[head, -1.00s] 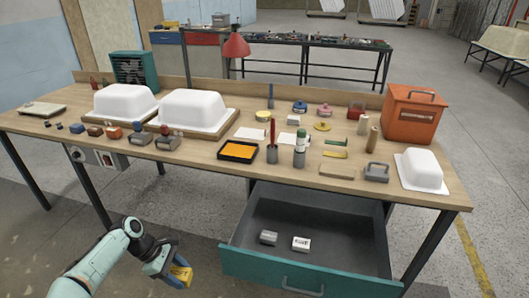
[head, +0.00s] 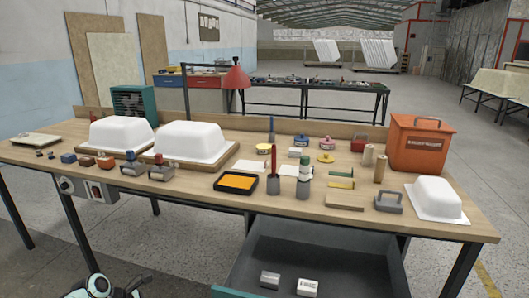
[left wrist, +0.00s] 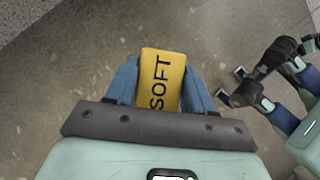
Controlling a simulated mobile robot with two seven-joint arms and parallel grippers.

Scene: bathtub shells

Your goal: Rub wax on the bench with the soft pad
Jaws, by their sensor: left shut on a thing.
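My left gripper (left wrist: 160,92) is shut on a yellow pad (left wrist: 163,68) marked SOFT, held above the concrete floor. In the head view only part of my left arm shows at the bottom left; its gripper and the pad are out of that picture. The wooden bench (head: 345,202) spans the head view. Several small round tins stand toward its back, including a blue-lidded one (head: 302,141) and a yellow one (head: 326,158); their labels are too small to read. Which holds wax I cannot tell.
A black tray with orange content (head: 236,183), two white tub shells (head: 188,142), a smaller shell (head: 437,199) and an orange box (head: 422,144) crowd the bench. An open drawer (head: 330,262) juts out in front, holding two small blocks.

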